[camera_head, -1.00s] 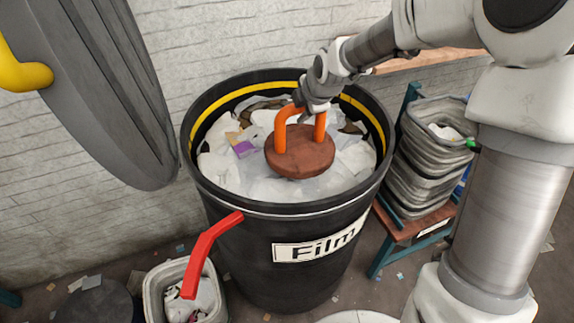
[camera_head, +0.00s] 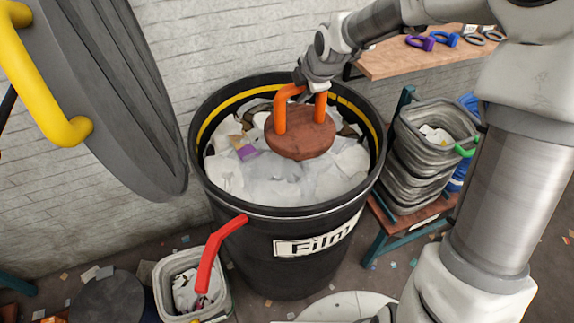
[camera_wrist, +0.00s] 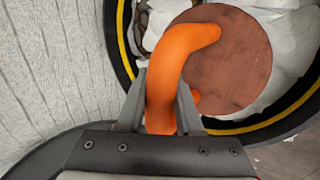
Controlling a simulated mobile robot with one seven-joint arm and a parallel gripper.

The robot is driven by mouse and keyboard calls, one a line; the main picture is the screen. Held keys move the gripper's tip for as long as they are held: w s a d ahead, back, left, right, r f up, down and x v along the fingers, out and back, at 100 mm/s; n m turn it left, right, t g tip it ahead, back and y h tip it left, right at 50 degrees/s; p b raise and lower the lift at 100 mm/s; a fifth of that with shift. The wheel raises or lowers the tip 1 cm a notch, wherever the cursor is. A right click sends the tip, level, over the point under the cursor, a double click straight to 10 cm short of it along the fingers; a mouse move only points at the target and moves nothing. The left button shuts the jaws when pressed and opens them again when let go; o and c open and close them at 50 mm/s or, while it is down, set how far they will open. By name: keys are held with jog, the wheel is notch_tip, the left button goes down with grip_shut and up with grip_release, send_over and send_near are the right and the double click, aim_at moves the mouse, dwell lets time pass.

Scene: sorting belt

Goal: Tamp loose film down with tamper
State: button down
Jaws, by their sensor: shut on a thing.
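The tamper is a round brown disc (camera_head: 300,137) with an orange bent handle (camera_head: 281,107). My gripper (camera_head: 308,88) is shut on the handle from above. The wrist view shows the orange handle (camera_wrist: 172,85) between the two fingers, with the brown disc (camera_wrist: 228,60) beyond it. The disc is over the loose film (camera_head: 278,180), pale crumpled sheets inside the black barrel (camera_head: 285,250) labelled "Film". The disc hides the film under it, and I cannot tell whether it touches. A yellow band runs around the barrel's inner wall.
A large grey lid (camera_head: 95,90) with a yellow handle stands at the left. A small grey bin (camera_head: 165,292) sits at front left. Stacked grey bins (camera_head: 405,165) stand at right on a stand. A wooden bench (camera_head: 395,62) with several tools is behind.

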notch_tip(320, 180, up, 8)
jog(key=p, duration=0.6)
jog(key=shift+f, duration=0.15)
